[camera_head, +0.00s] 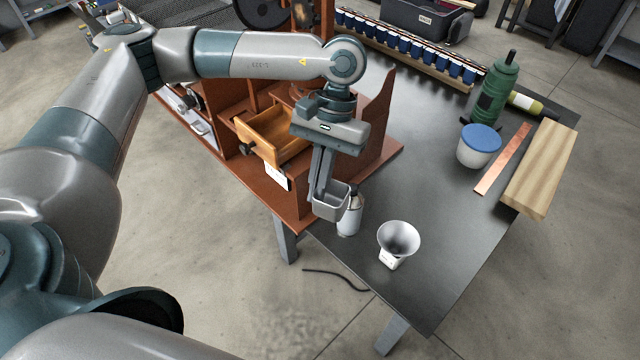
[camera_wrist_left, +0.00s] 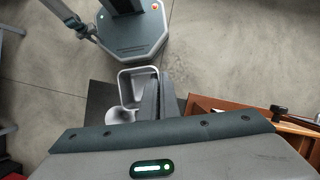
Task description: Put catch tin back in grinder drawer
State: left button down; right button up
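The catch tin (camera_head: 331,204) is a small grey open-topped box. My left gripper (camera_head: 320,190) points down, its fingers close together on the tin's wall, and holds it above the table near the front of the wooden grinder stand. In the left wrist view the tin (camera_wrist_left: 137,82) shows beyond the fingers (camera_wrist_left: 152,98), its inside looking empty. The grinder drawer (camera_head: 262,136) is pulled out, left of the gripper, with a dark knob (camera_head: 247,149). Its far side is partly hidden by the wrist. The drawer edge also shows in the left wrist view (camera_wrist_left: 222,104). My right gripper is not seen.
A white bottle (camera_head: 349,218) stands just beside the tin, partly behind it. The wooden stand's upright panel (camera_head: 381,118) rises behind the gripper. A blue-lidded tub (camera_head: 479,146) is farther right; the table (camera_head: 425,180) between is clear.

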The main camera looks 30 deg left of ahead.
aim_at(274, 132)
jog(key=j+z, duration=0.1)
jog(key=j, duration=0.3)
jog(key=k+j+z, duration=0.1)
jog(key=j, duration=0.25)
jog(key=k+j+z, duration=0.1)
jog(key=j, duration=0.3)
jog(key=k+j+z, duration=0.1)
jog(key=j, duration=0.25)
jog(key=k+j+z, duration=0.1)
jog(key=j, duration=0.25)
jog(key=k+j+z, duration=0.1)
jog(key=k+j, duration=0.15)
jog(key=j, duration=0.1)
